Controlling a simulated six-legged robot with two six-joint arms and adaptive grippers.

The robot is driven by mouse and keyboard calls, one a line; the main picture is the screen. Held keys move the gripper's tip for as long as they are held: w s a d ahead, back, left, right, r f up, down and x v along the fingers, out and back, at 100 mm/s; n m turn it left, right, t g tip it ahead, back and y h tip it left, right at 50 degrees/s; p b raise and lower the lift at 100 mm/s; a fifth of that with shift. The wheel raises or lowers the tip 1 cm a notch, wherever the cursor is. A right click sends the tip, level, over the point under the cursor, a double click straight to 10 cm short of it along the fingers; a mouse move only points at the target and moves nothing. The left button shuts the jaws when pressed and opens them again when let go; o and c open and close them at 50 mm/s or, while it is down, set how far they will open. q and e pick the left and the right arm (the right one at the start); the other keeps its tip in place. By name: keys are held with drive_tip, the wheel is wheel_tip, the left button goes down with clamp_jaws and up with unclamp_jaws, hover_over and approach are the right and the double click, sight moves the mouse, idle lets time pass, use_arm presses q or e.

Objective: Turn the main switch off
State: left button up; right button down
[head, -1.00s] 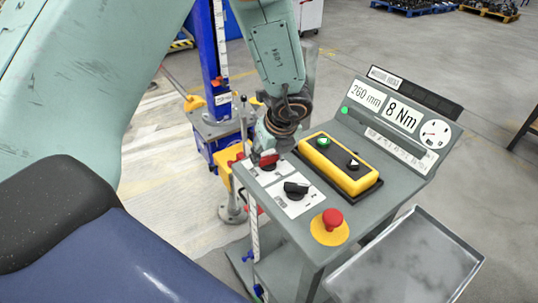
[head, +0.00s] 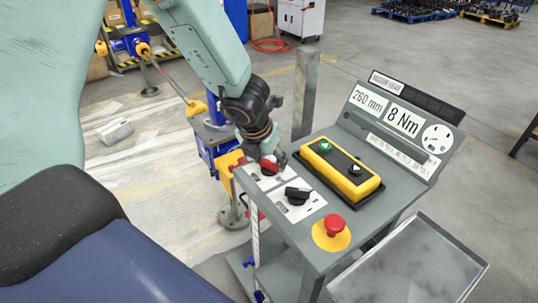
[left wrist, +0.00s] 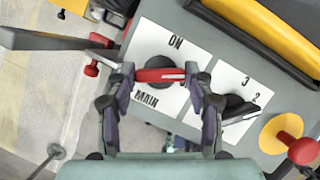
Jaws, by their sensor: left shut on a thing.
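The main switch (left wrist: 160,75) has a red handle on a dark round base, on a white plate marked ON and MAIN. In the left wrist view the handle lies crosswise, with its pale-marked end toward the right finger, turned away from ON. Any label at that end is mostly hidden by the finger. My left gripper (left wrist: 158,76) is shut on the handle, one finger at each end. In the head view the gripper (head: 268,161) is at the console's left edge, and the red handle (head: 269,164) shows only partly beneath it. My right gripper is not in view.
Close by on the console are a black speed knob (head: 298,195), a yellow button box (head: 340,168) and a red emergency stop (head: 333,224). A grey tray (head: 410,265) stands at the front right.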

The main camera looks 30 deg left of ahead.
use_arm(q)
drive_tip(key=m+p, duration=0.1)
drive_tip(key=p, duration=0.1)
drive_tip(key=m+h+p, duration=0.1)
drive_tip(key=m, duration=0.1)
drive_tip(key=shift+a+r+p, duration=0.1)
drive_tip(key=shift+r+p, duration=0.15)
drive_tip(key=shift+p, duration=0.1)
drive_tip(key=shift+f+m+g+h+p, duration=0.15)
drive_tip(key=shift+m+h+p, duration=0.15)
drive_tip(key=shift+m+p, duration=0.45)
drive_tip(key=shift+m+g+h+p, duration=0.15)
drive_tip(key=shift+m+h+p, duration=0.15)
drive_tip(key=shift+m+p, duration=0.4)
drive_tip(key=o, duration=1.2)
drive_tip(key=shift+c, duration=0.2)
drive_tip(key=shift+a+f, duration=0.1)
